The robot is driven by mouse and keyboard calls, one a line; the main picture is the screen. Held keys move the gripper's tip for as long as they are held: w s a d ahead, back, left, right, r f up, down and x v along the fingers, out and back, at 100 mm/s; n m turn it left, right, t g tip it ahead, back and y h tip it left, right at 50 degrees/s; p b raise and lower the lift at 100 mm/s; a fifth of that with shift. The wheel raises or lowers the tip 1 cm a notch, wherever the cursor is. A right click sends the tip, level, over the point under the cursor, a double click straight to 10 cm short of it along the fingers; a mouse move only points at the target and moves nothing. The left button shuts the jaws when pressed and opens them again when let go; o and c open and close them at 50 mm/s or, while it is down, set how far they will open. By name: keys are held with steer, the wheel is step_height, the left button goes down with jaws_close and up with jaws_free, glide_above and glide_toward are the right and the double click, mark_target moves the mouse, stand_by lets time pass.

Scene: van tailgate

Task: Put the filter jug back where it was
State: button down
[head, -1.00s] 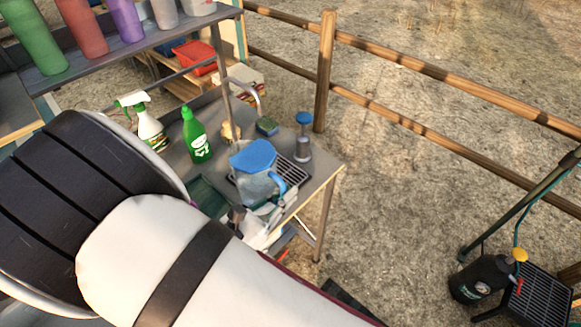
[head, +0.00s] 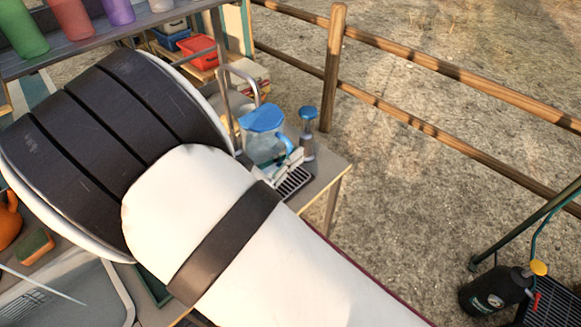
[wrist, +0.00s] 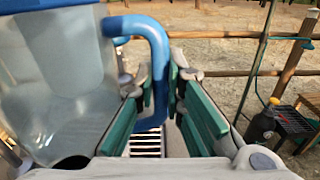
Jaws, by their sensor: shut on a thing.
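The filter jug (head: 262,147) has a blue lid, a clear body and a blue handle. In the wrist view, the jug (wrist: 70,90) fills the left side. My gripper (wrist: 160,100) is shut on its handle, which passes between the green finger pads. In the head view, my gripper (head: 286,167) is partly hidden by the jug and my arm. The jug looks upright, behind and left of a dark slatted rack (head: 295,182) on the metal bench. Its base is hidden, so I cannot tell whether it touches the bench.
A blue-topped grey bottle (head: 308,132) stands right of the jug. A bent tap (head: 250,78) is behind it. A shelf (head: 120,38) with several tumblers is at upper left. A grey basin (head: 70,292) and a sponge (head: 36,246) are at lower left. A wooden fence (head: 333,65) stands beyond.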

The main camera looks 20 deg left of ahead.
steer(key=shift+s+f+b, duration=0.1)
steer(key=shift+f+b, duration=0.6)
steer(key=shift+f, duration=0.95)
steer(key=c, duration=1.7)
jaws_free()
steer(key=shift+f, duration=0.15)
steer(key=b+v, duration=0.1)
steer(key=v, duration=1.1)
